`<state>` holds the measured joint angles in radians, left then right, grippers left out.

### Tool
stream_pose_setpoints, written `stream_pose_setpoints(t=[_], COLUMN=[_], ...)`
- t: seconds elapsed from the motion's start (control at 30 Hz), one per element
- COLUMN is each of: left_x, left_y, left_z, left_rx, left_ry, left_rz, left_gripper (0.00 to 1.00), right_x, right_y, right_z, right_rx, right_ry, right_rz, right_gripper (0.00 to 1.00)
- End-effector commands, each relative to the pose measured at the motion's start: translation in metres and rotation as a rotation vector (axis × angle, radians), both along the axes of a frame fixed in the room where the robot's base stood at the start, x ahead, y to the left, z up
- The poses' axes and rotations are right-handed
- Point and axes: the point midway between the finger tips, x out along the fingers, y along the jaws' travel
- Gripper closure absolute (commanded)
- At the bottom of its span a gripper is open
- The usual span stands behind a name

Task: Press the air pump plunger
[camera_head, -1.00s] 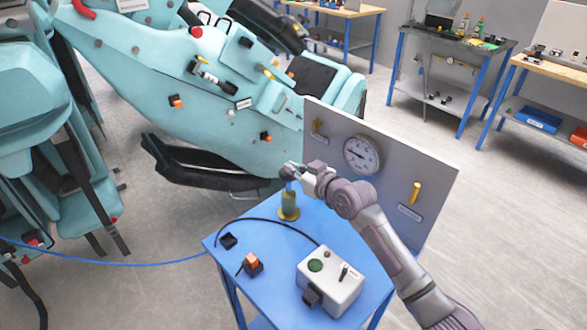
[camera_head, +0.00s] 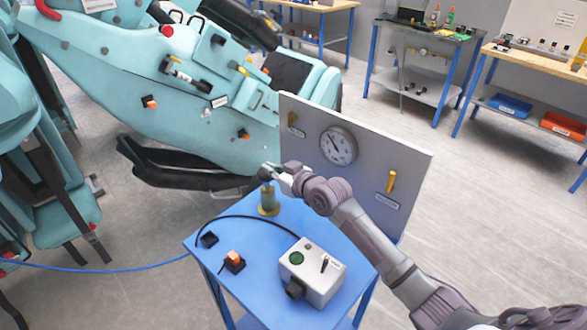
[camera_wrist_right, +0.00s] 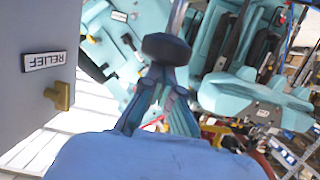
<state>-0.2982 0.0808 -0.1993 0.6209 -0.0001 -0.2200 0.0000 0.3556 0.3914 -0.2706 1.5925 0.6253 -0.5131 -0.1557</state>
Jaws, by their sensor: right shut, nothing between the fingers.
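The air pump (camera_head: 268,205) is a brass cylinder standing on the blue table, with a plunger rod at its top. A dark round knob (camera_wrist_right: 166,48) shows right at my fingertips in the right wrist view, with a rod running beyond it. My right gripper (camera_head: 272,172) is shut and empty above the pump, its tips at the knob; it also shows in the right wrist view (camera_wrist_right: 163,80). The tips seem to touch the knob, and they partly hide the plunger top in the head view. My left gripper is not in view.
A grey panel behind the table carries a round gauge (camera_head: 338,146) and a yellow lever (camera_head: 391,181). A teal coaster car (camera_head: 190,75) stands behind.

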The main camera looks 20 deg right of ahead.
Motion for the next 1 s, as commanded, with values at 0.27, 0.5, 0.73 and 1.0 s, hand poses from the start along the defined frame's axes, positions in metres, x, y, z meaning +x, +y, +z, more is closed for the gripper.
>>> stream_pose_setpoints(t=[0.27, 0.5, 0.73, 1.0], left_x=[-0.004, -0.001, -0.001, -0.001], left_y=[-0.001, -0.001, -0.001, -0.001], left_z=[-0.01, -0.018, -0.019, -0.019], left_rx=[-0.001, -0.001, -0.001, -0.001], left_ry=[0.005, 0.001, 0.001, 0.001], left_rz=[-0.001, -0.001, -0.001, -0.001], left_gripper=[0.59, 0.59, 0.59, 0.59], right_x=[-0.049, -0.082, -0.09, -0.09], right_y=[-0.018, -0.03, -0.033, -0.033], right_z=[0.014, 0.026, 0.032, 0.032], right_rx=[-0.004, -0.001, 0.002, 0.002], right_ry=[-0.001, -0.004, -0.006, -0.007], right_rz=[0.0, -0.001, -0.001, -0.001], right_gripper=[1.0, 1.0, 1.0, 1.0])
